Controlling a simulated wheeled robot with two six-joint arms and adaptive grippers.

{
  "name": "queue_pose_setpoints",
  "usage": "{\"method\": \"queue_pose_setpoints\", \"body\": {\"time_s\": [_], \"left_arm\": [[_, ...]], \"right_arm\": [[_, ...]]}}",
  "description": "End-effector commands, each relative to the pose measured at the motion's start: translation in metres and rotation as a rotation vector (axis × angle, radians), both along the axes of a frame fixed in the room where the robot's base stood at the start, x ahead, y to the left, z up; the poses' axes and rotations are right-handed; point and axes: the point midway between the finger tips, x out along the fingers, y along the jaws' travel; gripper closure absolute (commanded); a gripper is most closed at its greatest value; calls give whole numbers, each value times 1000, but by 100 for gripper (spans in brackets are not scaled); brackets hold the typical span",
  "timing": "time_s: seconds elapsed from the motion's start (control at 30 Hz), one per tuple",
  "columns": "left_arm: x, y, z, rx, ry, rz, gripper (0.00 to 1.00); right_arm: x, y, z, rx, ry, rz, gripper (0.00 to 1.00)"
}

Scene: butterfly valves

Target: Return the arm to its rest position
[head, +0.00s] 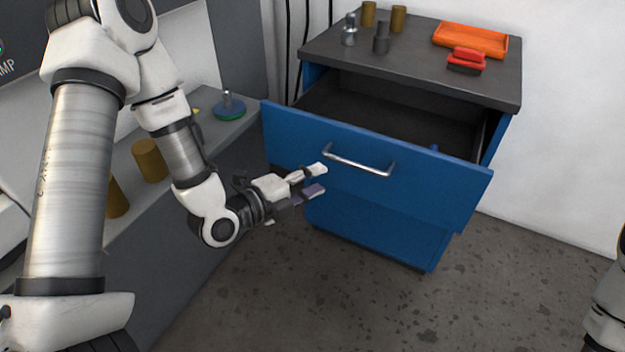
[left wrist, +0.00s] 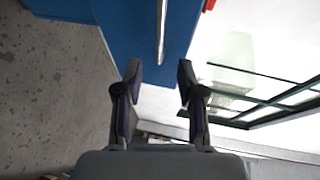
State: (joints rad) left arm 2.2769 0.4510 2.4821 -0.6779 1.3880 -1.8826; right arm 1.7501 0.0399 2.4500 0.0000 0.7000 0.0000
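My left arm comes in from the left in the head view. Its gripper (head: 312,182) is in front of the open blue drawer (head: 400,190), just left of and below the metal drawer handle (head: 358,163). The left gripper is open, with nothing between its fingers. In the left wrist view the two fingers (left wrist: 158,90) stand apart, and the handle (left wrist: 161,30) shows beyond the gap, apart from the fingers. Part of my right arm (head: 606,310) shows at the right edge of the head view; its gripper is out of view.
The cabinet top (head: 400,72) holds an orange tray (head: 470,40), a red-and-black object (head: 466,60), grey metal parts and brown cylinders. A grey bench (head: 190,150) at left carries a brown cylinder (head: 150,160) and a green-and-blue disc part (head: 229,108). The floor (head: 340,290) before the cabinet is clear.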

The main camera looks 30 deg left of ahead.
Motion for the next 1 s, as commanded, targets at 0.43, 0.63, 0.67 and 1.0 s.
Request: {"method": "queue_pose_setpoints", "body": {"time_s": [0.43,0.63,0.67,1.0], "left_arm": [[-2,1,0,2,-1,-1,61],[-17,-10,-11,27,91,-35,61],[-24,-15,-17,41,127,-52,61],[-174,-11,-153,-158,1123,420,61]], "right_arm": [[0,0,0,0,0,0,60],[0,0,29,0,0,0,60],[0,0,39,0,0,0,60],[0,0,113,0,0,0,60]]}}
